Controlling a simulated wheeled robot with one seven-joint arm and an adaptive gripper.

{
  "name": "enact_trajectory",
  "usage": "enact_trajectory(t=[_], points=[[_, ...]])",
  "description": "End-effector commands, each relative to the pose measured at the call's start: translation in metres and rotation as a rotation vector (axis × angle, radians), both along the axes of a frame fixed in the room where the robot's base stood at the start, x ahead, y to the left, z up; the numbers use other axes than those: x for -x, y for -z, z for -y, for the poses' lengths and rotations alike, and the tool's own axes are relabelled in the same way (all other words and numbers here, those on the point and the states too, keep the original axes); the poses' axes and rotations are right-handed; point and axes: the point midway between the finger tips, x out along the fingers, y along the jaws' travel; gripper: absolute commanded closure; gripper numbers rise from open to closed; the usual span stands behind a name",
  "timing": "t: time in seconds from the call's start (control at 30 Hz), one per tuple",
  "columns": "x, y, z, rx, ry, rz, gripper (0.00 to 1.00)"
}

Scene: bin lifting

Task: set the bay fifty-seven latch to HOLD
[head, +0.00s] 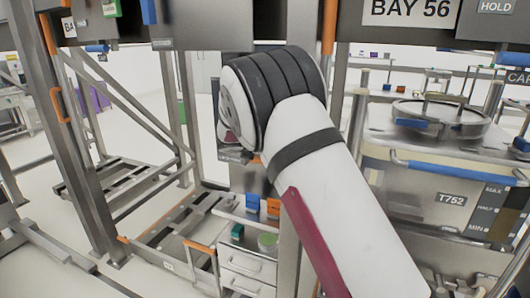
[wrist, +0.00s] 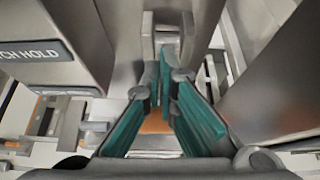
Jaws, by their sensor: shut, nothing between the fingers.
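In the wrist view my gripper (wrist: 163,65) has its teal fingers together at the tips, with nothing between them. A dark label (wrist: 36,51) ending in "CH HOLD" is on a grey metal post at the left. A small pale metal bracket (wrist: 147,28) stands just beyond my fingertips; I cannot tell whether they touch it or whether it is the latch. In the head view my own white arm hides my gripper. No bay 57 sign can be read; a sign at the upper left (head: 69,27) shows only "BA".
A "BAY 56" sign (head: 409,10) and a HOLD label (head: 495,6) are on the beam at the upper right. A bin marked T752 (head: 451,199) with a blue handle stands on the right. A drawer cart (head: 246,265) stands low in the middle. Metal posts close in on both sides of my gripper.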

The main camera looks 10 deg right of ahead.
Motion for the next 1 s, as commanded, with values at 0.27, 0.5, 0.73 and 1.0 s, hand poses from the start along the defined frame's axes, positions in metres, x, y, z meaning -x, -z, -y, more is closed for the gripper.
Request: enact_trajectory(t=[0.27,0.5,0.73,1.0], points=[[0.002,0.001,0.006,0.004,0.011,-0.002,0.31],[0.002,0.001,0.007,0.004,0.014,-0.002,0.04],[0.002,0.001,0.007,0.004,0.015,-0.002,0.04],[0.023,-0.015,-0.009,0.002,0.012,0.0,0.04]])
